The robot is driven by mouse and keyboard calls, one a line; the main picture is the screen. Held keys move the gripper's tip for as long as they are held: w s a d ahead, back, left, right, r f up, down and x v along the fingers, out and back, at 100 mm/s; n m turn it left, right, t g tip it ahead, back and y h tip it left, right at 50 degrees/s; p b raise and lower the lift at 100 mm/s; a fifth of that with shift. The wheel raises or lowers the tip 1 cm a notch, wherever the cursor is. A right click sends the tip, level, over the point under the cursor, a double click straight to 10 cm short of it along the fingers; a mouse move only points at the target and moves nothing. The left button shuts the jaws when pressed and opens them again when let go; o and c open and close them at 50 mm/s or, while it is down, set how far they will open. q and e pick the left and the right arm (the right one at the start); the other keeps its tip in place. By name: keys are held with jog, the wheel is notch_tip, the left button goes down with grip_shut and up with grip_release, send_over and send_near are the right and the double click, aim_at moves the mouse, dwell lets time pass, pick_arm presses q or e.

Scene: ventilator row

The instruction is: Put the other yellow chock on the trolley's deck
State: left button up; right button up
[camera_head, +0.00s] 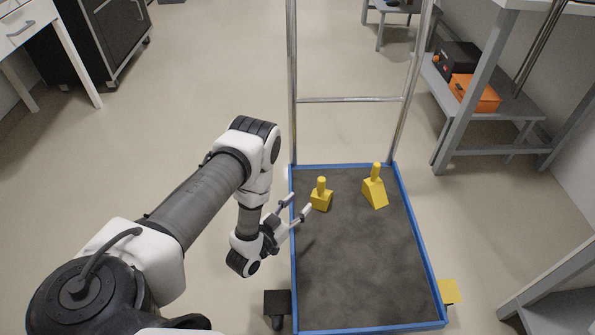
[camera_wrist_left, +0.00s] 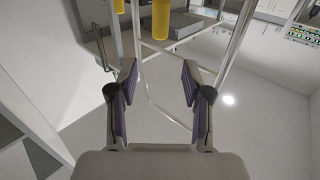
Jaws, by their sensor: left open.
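Two yellow chocks stand on the dark grey deck of the trolley (camera_head: 350,270), towards its handle end. The left chock (camera_head: 321,199) is upright with its peg up. The right chock (camera_head: 375,191) is a wedge with its peg up, apart from the first. My left gripper (camera_head: 298,204) is open and empty by the deck's left edge, just left of the left chock and not around it. In the left wrist view, the spread fingers (camera_wrist_left: 155,88) have nothing between them, and yellow pegs (camera_wrist_left: 161,20) show at the top edge. My right gripper is not in view.
The trolley's tall metal handle frame (camera_head: 350,99) rises at the deck's far end. A blue rim (camera_head: 420,242) edges the deck; its near half is clear. A grey bench at right holds an orange box (camera_head: 476,93) on its lower shelf. Open floor lies left of the trolley.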

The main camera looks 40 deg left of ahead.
pick_arm(q)
jog(key=d+f+g, duration=0.1)
jog(key=s+d+f+g, duration=0.1)
jog(key=d+f+g, duration=0.1)
jog(key=g, duration=0.1)
jog(key=shift+s+d+f, duration=0.1)
jog(key=shift+s+f, duration=0.15)
jog(key=shift+s, duration=0.1)
jog(key=s+g, duration=0.1)
jog(key=s+d+f+g, duration=0.2)
jog(key=s, duration=0.1)
jog(key=shift+d+f+n+g, duration=0.15)
jog(key=shift+n+g, duration=0.15)
jog(key=s+g, duration=0.1)
jog(key=s, duration=0.1)
jog(key=s+d+g, duration=0.1)
jog(key=s+f+g, duration=0.1)
jog(key=s, duration=0.1)
jog(key=shift+s+d+g, duration=0.2)
jog(key=shift+s+g, duration=0.1)
jog(key=s+r+g+y, duration=0.1)
jog(key=s+g, duration=0.5)
jog(key=s, duration=0.8)
jog(key=shift+d+r+n+g, duration=0.3)
jog(key=shift+d+r+g, duration=0.1)
jog(key=shift+r, duration=0.45)
